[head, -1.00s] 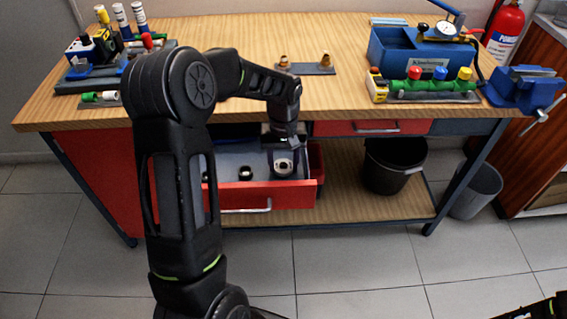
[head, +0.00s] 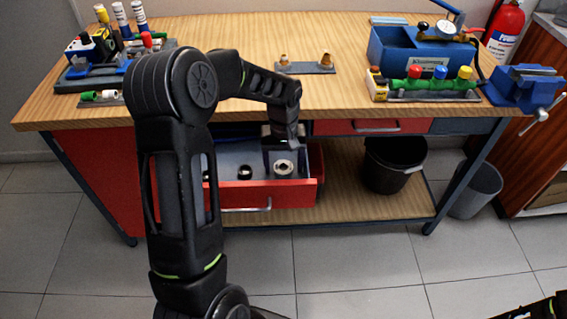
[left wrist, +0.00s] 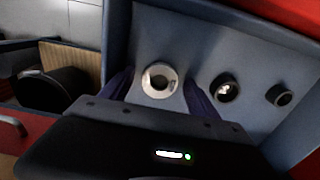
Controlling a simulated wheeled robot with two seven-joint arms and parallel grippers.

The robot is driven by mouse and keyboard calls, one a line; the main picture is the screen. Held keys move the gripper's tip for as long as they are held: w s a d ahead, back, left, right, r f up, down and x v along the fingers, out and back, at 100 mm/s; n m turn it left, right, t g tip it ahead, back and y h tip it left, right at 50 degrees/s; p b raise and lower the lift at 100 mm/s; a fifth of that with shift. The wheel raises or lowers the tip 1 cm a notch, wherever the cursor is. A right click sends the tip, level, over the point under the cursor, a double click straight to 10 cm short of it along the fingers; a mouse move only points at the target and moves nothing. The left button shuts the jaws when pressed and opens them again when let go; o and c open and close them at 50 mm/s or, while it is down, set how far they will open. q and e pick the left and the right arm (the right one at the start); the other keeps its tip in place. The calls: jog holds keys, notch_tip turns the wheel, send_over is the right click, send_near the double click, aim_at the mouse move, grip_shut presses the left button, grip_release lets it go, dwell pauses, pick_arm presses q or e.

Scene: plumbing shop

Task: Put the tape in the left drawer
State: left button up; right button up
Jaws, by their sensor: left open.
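The tape, a white roll with a dark-centred hole (head: 284,167), lies flat on the floor of the open left drawer (head: 262,194), towards its right end. In the left wrist view the tape (left wrist: 158,80) sits between the two spread fingers of my left gripper (left wrist: 158,95), with a gap on each side. The left gripper (head: 286,148) is open, reaching down over the drawer just behind the tape. Its fingertips are hard to make out in the head view. Only a dark piece of my right arm shows at the bottom right corner; its gripper is not visible.
Dark round fittings (head: 245,172) lie left of the tape in the drawer. A closed red drawer (head: 372,127) is to the right. A black bin (head: 390,165) stands on the lower shelf. Brass fittings on a plate (head: 305,67) stand on the bench above.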

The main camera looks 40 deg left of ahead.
aim_at(284, 168)
pick_arm(q)
notch_tip(284, 168, up, 12)
jog(key=shift+r, duration=0.15)
dwell(0.3)
dwell(0.6)
